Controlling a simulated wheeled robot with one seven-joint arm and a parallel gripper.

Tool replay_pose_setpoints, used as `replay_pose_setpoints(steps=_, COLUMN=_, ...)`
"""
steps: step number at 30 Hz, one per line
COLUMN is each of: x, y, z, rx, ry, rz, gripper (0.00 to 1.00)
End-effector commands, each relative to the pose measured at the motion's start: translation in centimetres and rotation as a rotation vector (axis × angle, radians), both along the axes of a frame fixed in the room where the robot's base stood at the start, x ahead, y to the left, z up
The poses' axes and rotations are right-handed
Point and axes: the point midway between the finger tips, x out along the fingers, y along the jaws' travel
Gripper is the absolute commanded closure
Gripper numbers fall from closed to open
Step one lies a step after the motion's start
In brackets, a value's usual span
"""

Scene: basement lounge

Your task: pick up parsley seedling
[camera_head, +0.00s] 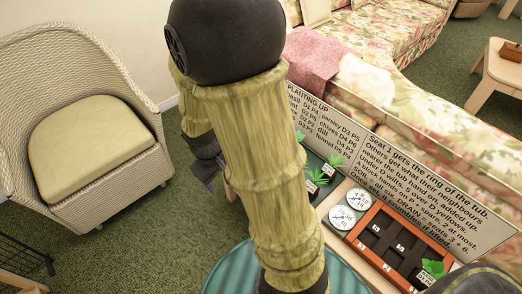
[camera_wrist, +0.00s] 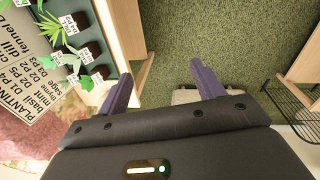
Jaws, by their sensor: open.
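Several small green seedlings with white tags stand in dark cells in a row: one (camera_head: 333,161) shows right of my arm in the head view, and the row (camera_wrist: 88,56) lies at the left in the wrist view.
A sign (camera_head: 398,150) stands behind the plants. An orange-framed planter (camera_head: 447,248) with dark cells and two round white dials (camera_head: 343,217) are at the right. A wicker armchair (camera_head: 88,110) is at the left. A floral sofa (camera_head: 420,28) is behind.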

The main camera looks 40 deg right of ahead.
Motion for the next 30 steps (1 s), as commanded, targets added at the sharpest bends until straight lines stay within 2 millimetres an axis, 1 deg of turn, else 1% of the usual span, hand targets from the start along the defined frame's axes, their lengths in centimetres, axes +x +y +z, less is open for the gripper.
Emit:
replay_pose_setpoints(steps=1, x=0.6, y=-0.4, z=-1.4, rx=-0.038, ry=0.044, rz=0.053, gripper=0.33)
replay_pose_setpoints(steps=3, x=1.4, y=-1.2, z=-2.9, rx=-0.093, ry=0.097, rz=0.129, gripper=0.33)
replay_pose_setpoints(steps=9, x=3.7, y=-3.8, z=-7.3, rx=-0.269, ry=0.253, rz=0.356, gripper=0.33)
replay_pose_setpoints(steps=15, x=6.2, y=-6.6, z=-11.0, rx=-0.468, ry=0.412, rz=0.597, gripper=0.33)
replay_pose_setpoints(steps=20, x=8.6, y=-8.7, z=-13.5, rx=-0.644, ry=0.544, rz=0.799, gripper=0.33)
replay_pose_setpoints(steps=24, x=11.1, y=-10.0, z=-15.2, rx=-0.809, ry=0.659, rz=0.980, gripper=0.33)
replay_pose_setpoints(steps=27, x=12.9, y=-10.5, z=-16.1, rx=-0.917, ry=0.731, rz=1.094, gripper=0.33)
replay_pose_setpoints(steps=30, x=14.2, y=-10.7, z=-16.5, rx=-0.992, ry=0.778, rz=1.171, gripper=0.33)
